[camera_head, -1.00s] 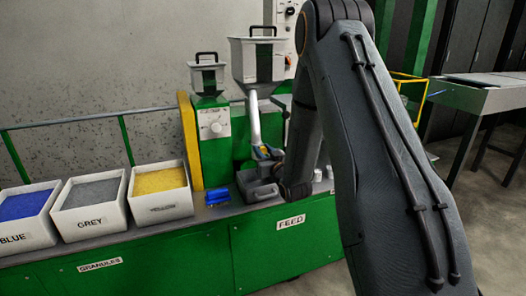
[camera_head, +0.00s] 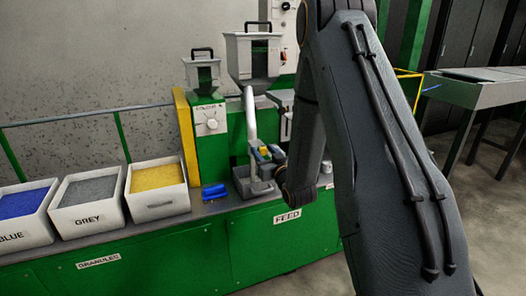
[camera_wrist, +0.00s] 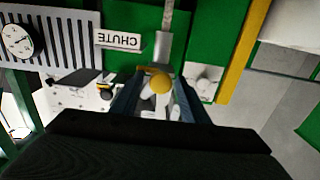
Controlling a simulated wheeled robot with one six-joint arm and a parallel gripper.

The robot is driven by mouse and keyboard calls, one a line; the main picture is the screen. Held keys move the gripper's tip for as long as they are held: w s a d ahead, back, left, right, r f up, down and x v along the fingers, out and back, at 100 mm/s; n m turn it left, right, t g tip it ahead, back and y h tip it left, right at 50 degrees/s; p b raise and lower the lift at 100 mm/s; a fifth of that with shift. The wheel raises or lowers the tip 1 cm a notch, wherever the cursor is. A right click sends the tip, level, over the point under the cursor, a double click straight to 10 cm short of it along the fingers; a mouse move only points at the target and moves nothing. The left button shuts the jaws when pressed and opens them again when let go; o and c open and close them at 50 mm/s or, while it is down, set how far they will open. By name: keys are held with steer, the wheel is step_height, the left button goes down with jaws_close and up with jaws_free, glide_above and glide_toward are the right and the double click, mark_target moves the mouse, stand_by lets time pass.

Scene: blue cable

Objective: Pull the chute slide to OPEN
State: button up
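The chute slide's yellow knob (camera_wrist: 160,83) shows in the wrist view, below a grey metal strip (camera_wrist: 163,48) and beside the white CHUTE label (camera_wrist: 118,40). My gripper (camera_wrist: 158,92) has its two dark fingers on either side of the knob, with a narrow gap seeming to show; I cannot see firm contact. In the head view my gripper (camera_head: 268,155) is at the lower end of the pale chute tube (camera_head: 250,115), with a bit of yellow (camera_head: 264,152) between its fingers. My arm hides part of the machine behind it.
A grey bin (camera_head: 242,189) sits under the chute. A blue object (camera_head: 213,192) lies on the bench to its left. White boxes of blue, grey and yellow granules (camera_head: 158,200) stand further left. A yellow post (camera_head: 187,140) edges the green machine. A grey table (camera_head: 475,88) is at right.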

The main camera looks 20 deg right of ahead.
stand_by(0.3)
steer(key=s, duration=0.7)
steer(key=shift+s+b, duration=0.4)
steer(key=shift+b, duration=0.05)
